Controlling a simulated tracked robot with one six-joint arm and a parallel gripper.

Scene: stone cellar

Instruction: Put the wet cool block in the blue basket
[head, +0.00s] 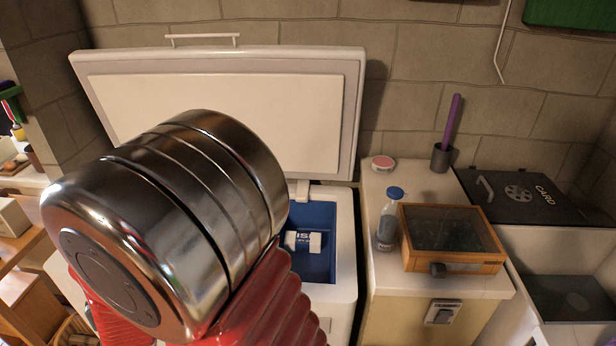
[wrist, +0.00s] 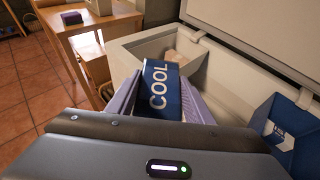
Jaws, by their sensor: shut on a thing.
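My gripper (wrist: 160,92) shows in the wrist view, its two pale purple fingers shut on a blue block (wrist: 160,88) with white letters COOL. I cannot tell whether its surface is wet. The block is held above the front part of the open white chest freezer. The blue basket (wrist: 272,100) is inside the freezer, to the right of my gripper and apart from it. In the head view the blue basket (head: 319,218) shows right of my arm, with a white and blue item (head: 303,241) in it. My arm hides the gripper and held block there.
The freezer lid (head: 225,110) stands raised at the back. The freezer's wall (head: 344,235) rises around the basket. A counter to its right holds a bottle (head: 387,222) and a wooden-framed box (head: 450,262). A wooden table (wrist: 88,22) stands at the wrist view's left.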

